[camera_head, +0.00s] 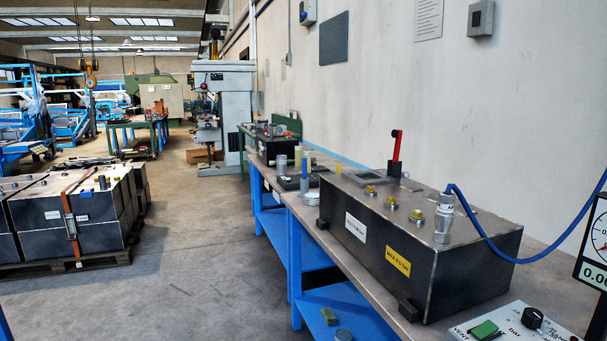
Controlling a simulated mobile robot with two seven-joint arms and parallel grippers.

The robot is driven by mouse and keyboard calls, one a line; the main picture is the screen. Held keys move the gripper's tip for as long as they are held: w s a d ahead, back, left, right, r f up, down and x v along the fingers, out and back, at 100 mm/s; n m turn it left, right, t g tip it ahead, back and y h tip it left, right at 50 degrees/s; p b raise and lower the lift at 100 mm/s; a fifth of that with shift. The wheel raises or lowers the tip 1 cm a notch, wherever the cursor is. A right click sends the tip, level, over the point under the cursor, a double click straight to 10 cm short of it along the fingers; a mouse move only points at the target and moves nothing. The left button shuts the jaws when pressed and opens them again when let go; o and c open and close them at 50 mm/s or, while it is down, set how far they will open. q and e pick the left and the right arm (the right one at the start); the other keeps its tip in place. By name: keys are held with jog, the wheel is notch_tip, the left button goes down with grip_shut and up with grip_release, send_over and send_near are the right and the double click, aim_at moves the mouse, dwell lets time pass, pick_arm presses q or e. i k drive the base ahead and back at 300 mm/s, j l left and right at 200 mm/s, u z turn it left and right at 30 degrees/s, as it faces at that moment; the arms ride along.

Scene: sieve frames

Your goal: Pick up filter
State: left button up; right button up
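Neither of my grippers is in view. I cannot tell for sure which thing is the filter. A grey cylinder (281,164) and a slim blue and yellow upright piece (305,172) stand on the workbench (345,262), behind a large dark metal box (400,232). A short grey round piece (311,198) lies by the box's far left corner.
A blue hose (500,255) runs from a silver fitting (445,218) on the box. A red lever (396,146) stands behind it. A control panel (515,325) is at the lower right. Strapped boxes on a pallet (70,266) stand left. The floor (205,250) between is clear.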

aim_at(298, 149)
jog(key=i+j+u, duration=0.15)
jog(key=i+u, duration=0.25)
jog(key=i, duration=0.3)
jog(key=i+u, duration=0.2)
jog(key=i, duration=2.1)
jog(key=i+z, duration=0.1)
jog(key=i, duration=1.1)
jog(key=i+j, duration=0.2)
jog(key=i, duration=0.95)
jog(key=l+z, duration=0.05)
